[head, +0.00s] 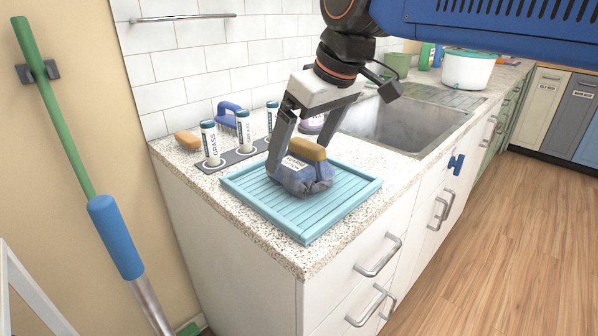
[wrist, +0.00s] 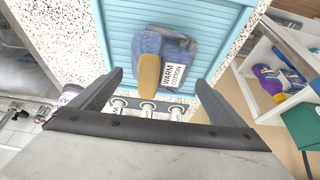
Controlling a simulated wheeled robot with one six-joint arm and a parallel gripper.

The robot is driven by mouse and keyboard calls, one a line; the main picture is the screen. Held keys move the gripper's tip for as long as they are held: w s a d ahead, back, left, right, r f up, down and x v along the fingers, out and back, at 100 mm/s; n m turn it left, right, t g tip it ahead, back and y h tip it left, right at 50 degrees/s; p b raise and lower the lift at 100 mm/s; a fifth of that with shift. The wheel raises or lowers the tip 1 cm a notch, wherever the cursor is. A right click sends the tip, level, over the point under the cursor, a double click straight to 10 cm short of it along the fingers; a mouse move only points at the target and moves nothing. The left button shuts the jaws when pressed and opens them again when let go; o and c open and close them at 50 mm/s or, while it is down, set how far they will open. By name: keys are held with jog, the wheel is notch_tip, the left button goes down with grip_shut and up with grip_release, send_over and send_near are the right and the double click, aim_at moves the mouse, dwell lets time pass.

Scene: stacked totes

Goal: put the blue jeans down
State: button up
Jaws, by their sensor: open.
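The blue jeans (head: 312,184) lie as a folded bundle on the light-blue ribbed tray (head: 290,222) on the counter. A white label on them reads "WARM COTTON" in the wrist view (wrist: 152,42). A tan oblong piece (head: 307,149) shows at the top of the bundle; I cannot tell whether it is part of it. My gripper (head: 297,166) is open above the tray, with a finger on either side of the bundle. In the wrist view, gaps show between the fingers (wrist: 159,78) and the jeans.
Several labelled white tubes (head: 210,144) stand in a grey holder behind the tray. A blue-handled brush (head: 229,113) and a tan brush (head: 188,140) lie near the wall. The sink (head: 402,122) is to the right. Bare counter (head: 312,262) borders the tray in front.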

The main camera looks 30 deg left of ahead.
aim_at(295, 161)
jog(key=shift+x, duration=2.6)
jog(key=shift+w+a+r, duration=0.1)
jog(key=shift+a, duration=0.05)
jog(key=c, duration=1.6)
notch_tip(295, 161, up, 10)
jog(key=shift+f, duration=0.1)
jog(key=shift+c, duration=0.2)
